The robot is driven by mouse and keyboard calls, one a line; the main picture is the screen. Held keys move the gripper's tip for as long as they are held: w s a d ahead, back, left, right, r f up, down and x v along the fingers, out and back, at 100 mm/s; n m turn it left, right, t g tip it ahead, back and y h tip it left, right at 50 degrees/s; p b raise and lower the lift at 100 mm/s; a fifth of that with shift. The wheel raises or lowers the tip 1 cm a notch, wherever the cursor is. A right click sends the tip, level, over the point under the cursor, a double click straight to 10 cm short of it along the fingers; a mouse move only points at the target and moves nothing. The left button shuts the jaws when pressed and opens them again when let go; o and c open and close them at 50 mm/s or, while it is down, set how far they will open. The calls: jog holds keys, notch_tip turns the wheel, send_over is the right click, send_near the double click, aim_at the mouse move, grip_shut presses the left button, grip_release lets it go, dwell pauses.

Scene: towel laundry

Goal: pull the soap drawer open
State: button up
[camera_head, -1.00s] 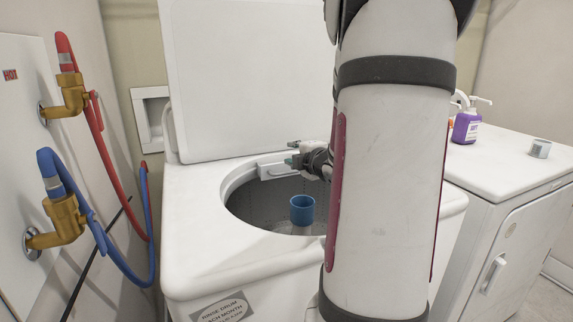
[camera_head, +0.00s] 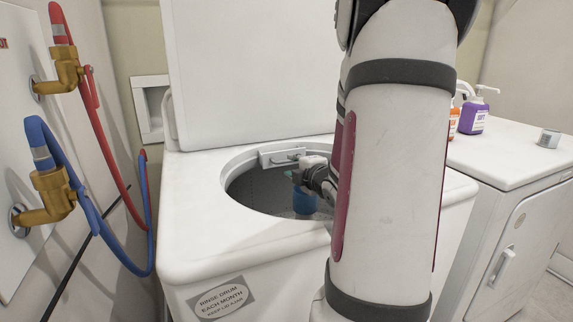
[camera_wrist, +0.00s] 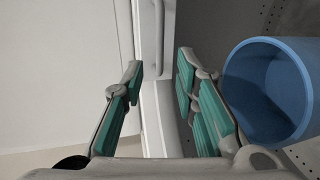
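The soap drawer (camera_head: 270,160) is a small white front with a bar handle at the back rim of the washer opening. It looks shut in the head view. In the wrist view, its handle (camera_wrist: 158,42) runs along the pale front at top centre, beyond the fingertips. My gripper (camera_head: 294,176) is just in front of and below the drawer. In the wrist view my gripper (camera_wrist: 160,66) is open, its teal-padded fingers apart with nothing held between them. I cannot tell whether a finger touches the drawer. My arm hides the right side of the opening.
A blue cup (camera_head: 304,204) is inside the washer drum, close beside the right finger in the wrist view (camera_wrist: 268,90). The raised lid (camera_head: 245,75) stands behind the washer (camera_head: 215,235). Bottles (camera_head: 474,112) stand on the right-hand machine; hoses hang at left.

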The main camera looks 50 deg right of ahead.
aim_at(286, 162)
jog(key=x, duration=0.6)
jog(key=shift+b, duration=0.4)
grip_shut()
